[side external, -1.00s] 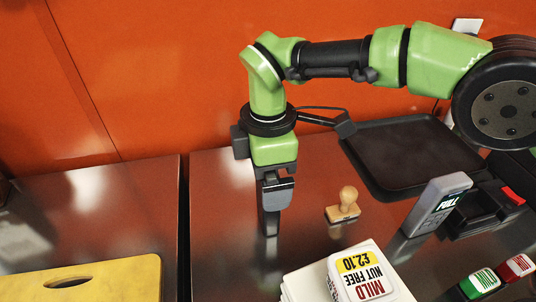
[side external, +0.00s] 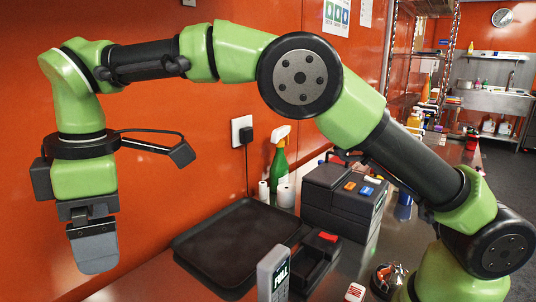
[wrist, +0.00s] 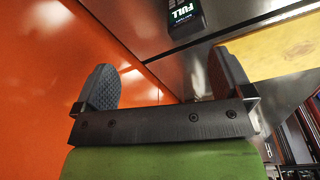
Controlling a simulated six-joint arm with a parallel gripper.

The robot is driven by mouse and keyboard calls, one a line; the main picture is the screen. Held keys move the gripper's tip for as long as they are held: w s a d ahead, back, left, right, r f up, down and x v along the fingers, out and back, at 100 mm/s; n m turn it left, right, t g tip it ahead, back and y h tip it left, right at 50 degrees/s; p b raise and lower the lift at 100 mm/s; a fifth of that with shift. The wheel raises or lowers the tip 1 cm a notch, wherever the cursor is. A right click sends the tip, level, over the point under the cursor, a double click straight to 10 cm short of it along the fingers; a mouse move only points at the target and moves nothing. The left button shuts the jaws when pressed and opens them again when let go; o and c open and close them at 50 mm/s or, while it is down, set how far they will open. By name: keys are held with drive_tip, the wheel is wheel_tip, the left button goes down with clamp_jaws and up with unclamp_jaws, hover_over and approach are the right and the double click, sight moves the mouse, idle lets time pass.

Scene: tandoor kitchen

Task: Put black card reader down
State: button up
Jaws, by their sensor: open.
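A card reader with a lit screen reading FULL (side external: 273,277) stands upright at the bottom of the side external view, its lower part cut off by the frame. It looks grey there and mostly black in the wrist view (wrist: 184,18), where it is at the top edge, beyond the fingers. My gripper (side external: 93,248) is at the far left of the side external view, pointing down, well apart from the reader. In the wrist view its two fingers (wrist: 166,88) are spread wide with nothing between them. My gripper is open and empty.
A black tray (side external: 235,240) lies on the steel counter. Beside it are a black open holder with a red part (side external: 318,258) and a dark boxy machine (side external: 342,203). A green spray bottle (side external: 280,160) stands behind. The orange wall is close. A yellow board (wrist: 270,48) shows in the wrist view.

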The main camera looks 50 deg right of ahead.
drive_tip(key=s+d+r+m+t+y, duration=0.1)
drive_tip(key=s+d+r+m+t, duration=0.1)
drive_tip(key=s+d+r+m, duration=0.45)
drive_tip(key=s+d+r+m+t, duration=0.1)
drive_tip(key=s+d+r+m, duration=0.2)
drive_tip(key=d, duration=0.6)
drive_tip(key=s+d+f+m+t, duration=0.3)
drive_tip(key=s+d+m, duration=0.3)
drive_tip(key=s+m, duration=0.3)
drive_tip(key=shift+s+d, duration=0.15)
drive_tip(key=shift+s, duration=1.05)
